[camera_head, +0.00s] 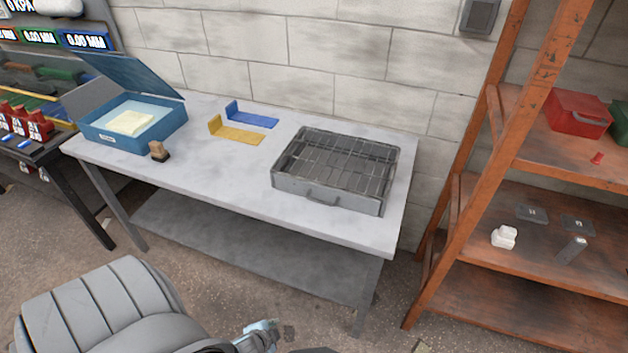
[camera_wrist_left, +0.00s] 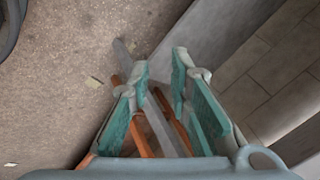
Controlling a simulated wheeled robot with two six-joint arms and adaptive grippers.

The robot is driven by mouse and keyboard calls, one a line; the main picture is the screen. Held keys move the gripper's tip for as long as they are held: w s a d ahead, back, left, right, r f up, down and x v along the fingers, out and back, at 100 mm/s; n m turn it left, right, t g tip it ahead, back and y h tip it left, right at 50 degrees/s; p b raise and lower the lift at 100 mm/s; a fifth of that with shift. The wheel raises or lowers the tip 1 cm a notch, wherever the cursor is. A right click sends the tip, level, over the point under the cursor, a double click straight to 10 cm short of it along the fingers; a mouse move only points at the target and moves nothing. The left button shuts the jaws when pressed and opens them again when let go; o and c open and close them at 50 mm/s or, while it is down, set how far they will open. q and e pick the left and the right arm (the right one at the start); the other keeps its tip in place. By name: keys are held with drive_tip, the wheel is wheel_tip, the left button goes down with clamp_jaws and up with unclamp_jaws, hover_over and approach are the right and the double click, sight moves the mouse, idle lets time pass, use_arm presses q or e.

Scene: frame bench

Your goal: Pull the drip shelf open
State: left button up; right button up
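The drip shelf (camera_head: 338,199) is a grey metal front with a bar handle (camera_head: 322,198), in a low rectangular unit with a wire rack on top. The unit sits at the right end of the bench, and its front looks flush with its sides. My left gripper (camera_head: 275,333) is low at the bottom of the head view, in front of the bench and well apart from the handle. In the left wrist view its teal-padded fingers (camera_wrist_left: 160,75) are spread with nothing held between them. My right gripper does not show.
The grey bench top (camera_head: 220,175) holds an open blue box (camera_head: 130,137), a yellow bracket (camera_head: 236,133), a blue bracket (camera_head: 252,117) and a small brown-handled item (camera_head: 158,151). An orange shelf rack (camera_head: 500,165) stands to the right. The bench top in front of the brackets is clear.

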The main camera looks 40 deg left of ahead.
use_arm(q)
drive_tip(key=w+a+r+m+t+y, duration=0.1)
drive_tip(key=w+a+r+m+t, duration=0.2)
drive_tip(key=w+r, duration=0.6)
drive_tip(key=m+t+y+b, duration=0.1)
drive_tip(key=m+t+b, duration=0.1)
drive_tip(key=m+t, duration=0.35)
approach(320, 202)
drive_tip(key=shift+n+t, duration=0.25)
drive_tip(key=x, duration=0.3)
drive_tip(key=b+x, duration=0.1)
drive_tip(key=x, duration=0.2)
drive_tip(key=f+b+x, duration=0.1)
drive_tip(key=x, duration=0.2)
drive_tip(key=shift+a, duration=0.1)
drive_tip(key=shift+w+a+b, duration=0.2)
drive_tip(key=shift+w+b, duration=0.15)
drive_tip(key=shift+w, duration=0.25)
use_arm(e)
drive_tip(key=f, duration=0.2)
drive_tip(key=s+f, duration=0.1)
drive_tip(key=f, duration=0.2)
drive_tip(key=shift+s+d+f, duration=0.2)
use_arm(q)
clamp_jaws()
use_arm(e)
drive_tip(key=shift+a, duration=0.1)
